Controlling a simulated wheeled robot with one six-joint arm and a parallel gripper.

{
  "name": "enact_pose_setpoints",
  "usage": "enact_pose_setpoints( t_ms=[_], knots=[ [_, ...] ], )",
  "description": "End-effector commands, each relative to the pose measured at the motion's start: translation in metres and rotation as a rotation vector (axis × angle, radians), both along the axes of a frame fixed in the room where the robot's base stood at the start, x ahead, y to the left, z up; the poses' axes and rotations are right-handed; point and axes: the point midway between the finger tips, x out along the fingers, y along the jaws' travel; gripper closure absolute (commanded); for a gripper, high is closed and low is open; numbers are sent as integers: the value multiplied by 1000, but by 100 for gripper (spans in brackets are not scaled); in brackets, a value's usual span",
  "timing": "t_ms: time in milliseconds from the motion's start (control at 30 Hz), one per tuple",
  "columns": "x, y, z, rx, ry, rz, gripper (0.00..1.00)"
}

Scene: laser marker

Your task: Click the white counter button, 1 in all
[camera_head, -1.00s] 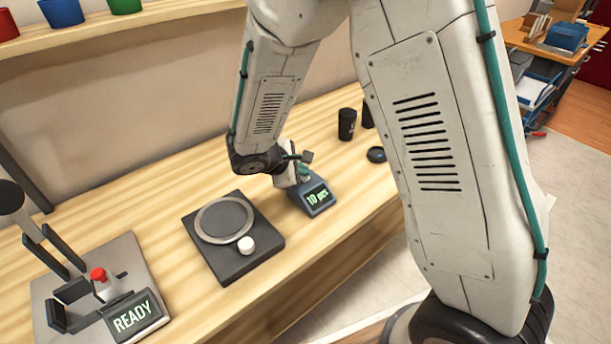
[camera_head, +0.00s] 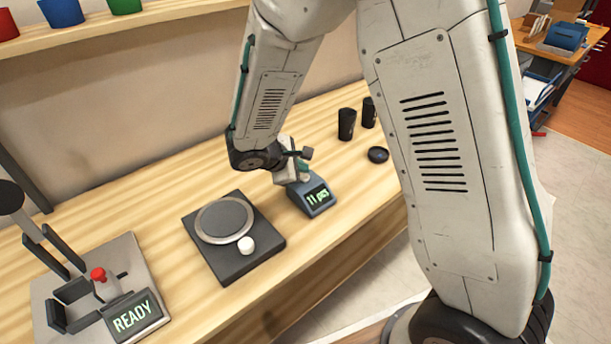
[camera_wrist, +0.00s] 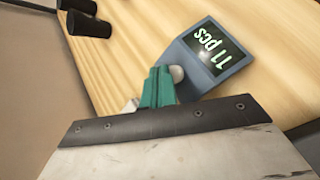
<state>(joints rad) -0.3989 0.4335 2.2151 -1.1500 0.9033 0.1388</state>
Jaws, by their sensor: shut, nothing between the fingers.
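The counter (camera_head: 325,208) is a small blue-grey box on the wooden bench, and its display reads "11 pcs". It also shows in the wrist view (camera_wrist: 236,72), with its white round button (camera_wrist: 177,74) partly hidden behind my fingertips. My gripper (camera_wrist: 160,72) has teal fingers, is shut and holds nothing. Its tips are right at the button; I cannot tell whether they touch it. In the head view my gripper (camera_head: 303,169) is over the back of the counter, and the button is hidden there.
A black plate device with a round disc and white knob (camera_head: 246,245) stands left of the counter. Further left is a fixture with a red button (camera_head: 98,274) and a READY display (camera_head: 133,315). Black cups (camera_head: 347,124) and a round black dish (camera_head: 378,155) stand to the right.

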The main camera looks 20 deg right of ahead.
Motion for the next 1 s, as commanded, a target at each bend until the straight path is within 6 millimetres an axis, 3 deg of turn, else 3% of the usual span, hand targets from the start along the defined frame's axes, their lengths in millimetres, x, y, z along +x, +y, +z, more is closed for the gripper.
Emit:
enact_pose_setpoints(
  t_ms=[433, 800, 1000],
  knots=[
    [0, 0, 8, 0, -1, 0, 100],
    [1, 0, 44, 0, -3, -1, 100],
    [0, 0, 54, 0, -1, 0, 100]
  ],
)
